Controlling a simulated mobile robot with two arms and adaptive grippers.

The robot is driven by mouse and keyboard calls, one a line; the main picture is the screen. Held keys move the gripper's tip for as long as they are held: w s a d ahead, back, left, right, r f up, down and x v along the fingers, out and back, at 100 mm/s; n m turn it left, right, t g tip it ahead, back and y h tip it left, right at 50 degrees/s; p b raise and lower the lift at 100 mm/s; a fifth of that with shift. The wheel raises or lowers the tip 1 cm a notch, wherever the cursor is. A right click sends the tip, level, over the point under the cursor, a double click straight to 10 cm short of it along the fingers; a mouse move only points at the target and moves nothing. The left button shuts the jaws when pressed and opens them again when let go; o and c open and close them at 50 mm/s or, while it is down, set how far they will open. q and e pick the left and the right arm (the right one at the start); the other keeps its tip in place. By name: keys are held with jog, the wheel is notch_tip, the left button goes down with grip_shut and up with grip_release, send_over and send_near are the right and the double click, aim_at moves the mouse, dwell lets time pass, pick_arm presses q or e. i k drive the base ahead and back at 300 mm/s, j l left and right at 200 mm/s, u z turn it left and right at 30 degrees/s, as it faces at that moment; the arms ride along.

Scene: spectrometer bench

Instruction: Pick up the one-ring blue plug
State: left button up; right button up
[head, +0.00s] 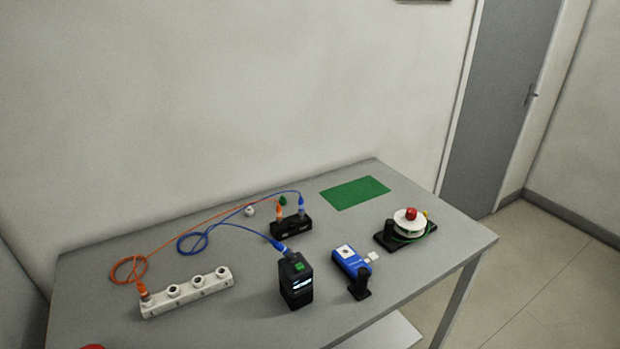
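Two blue plugs show on the ends of one looped blue cable (190,246). One blue plug (301,201) stands upright in the right part of a low black block (291,226). The other blue plug (281,247) is tilted at the back of a black box device (296,285) with a green top and a lit display. The rings on the plugs are too small to count, so I cannot tell which has one ring. Neither of my grippers is in view.
An orange cable (205,231) runs from the black block to a white socket strip (187,291). A blue device (350,260), a black stand (360,283), a red-topped round fixture (409,222) and a green mat (355,192) are to the right.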

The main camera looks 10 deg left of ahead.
aim_at(277, 245)
jog(key=k+j+z, duration=0.2)
jog(key=z, duration=0.15)
jog(key=k+j+z, duration=0.2)
jog(key=j+z, duration=0.15)
jog(key=k+j+z, duration=0.35)
jog(key=i+l, duration=0.1)
